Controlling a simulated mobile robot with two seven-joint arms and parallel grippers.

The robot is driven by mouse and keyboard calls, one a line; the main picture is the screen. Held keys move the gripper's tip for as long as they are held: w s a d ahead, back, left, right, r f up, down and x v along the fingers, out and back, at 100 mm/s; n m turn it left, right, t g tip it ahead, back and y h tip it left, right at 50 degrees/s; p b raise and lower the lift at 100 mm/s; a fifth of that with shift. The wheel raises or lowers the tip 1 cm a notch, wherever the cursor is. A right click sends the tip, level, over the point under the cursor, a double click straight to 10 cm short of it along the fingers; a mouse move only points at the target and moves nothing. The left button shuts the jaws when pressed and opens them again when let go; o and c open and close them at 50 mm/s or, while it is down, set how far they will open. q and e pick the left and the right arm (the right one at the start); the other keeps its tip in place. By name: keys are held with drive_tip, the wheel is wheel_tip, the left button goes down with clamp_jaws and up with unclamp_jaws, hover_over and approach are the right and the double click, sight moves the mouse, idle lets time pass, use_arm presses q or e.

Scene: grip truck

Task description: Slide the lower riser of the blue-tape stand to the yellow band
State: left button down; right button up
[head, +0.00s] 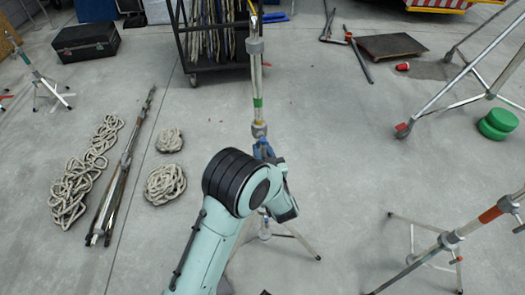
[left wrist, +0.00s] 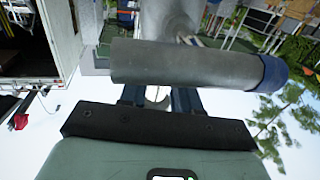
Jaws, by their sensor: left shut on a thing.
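The stand (head: 257,82) rises upright in the middle of the head view, with a grey collar (head: 255,46), a green band (head: 257,103) and a lower grey collar (head: 259,130). A yellow mark (head: 254,12) shows near the top edge. My left gripper (head: 263,150) is at the stand just below the lower collar, partly hidden by my own wrist. In the left wrist view, its dark blue fingers (left wrist: 158,98) are shut on a pale part of the stand, behind a grey cylinder (left wrist: 180,63) with a blue end (left wrist: 272,80). My right gripper is out of view.
Another stand with an orange-red band (head: 490,215) is at the lower right. Coiled ropes (head: 165,183) and a folded stand (head: 120,170) lie to the left. A dark cart (head: 215,40) is behind.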

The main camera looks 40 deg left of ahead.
sight(260, 110)
use_arm(q)
wheel_tip(260, 110, up, 2)
drive_tip(key=shift+r+p, duration=0.2)
drive_tip(key=shift+p, duration=0.45)
drive_tip(key=shift+r+p, duration=1.15)
drive_tip(key=shift+r, duration=0.4)
drive_tip(key=shift+r+p, duration=1.8)
drive_tip(key=shift+r, duration=0.7)
drive_tip(key=shift+r+p, duration=1.55)
drive_tip(key=shift+r, duration=0.9)
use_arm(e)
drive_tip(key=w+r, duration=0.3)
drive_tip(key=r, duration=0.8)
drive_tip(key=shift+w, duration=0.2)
use_arm(q)
drive_tip(key=c, duration=0.6)
unclamp_jaws()
drive_tip(key=shift+d, duration=0.1)
drive_tip(key=b+v, duration=0.2)
drive_tip(key=v, duration=1.1)
drive_tip(key=shift+s, duration=0.2)
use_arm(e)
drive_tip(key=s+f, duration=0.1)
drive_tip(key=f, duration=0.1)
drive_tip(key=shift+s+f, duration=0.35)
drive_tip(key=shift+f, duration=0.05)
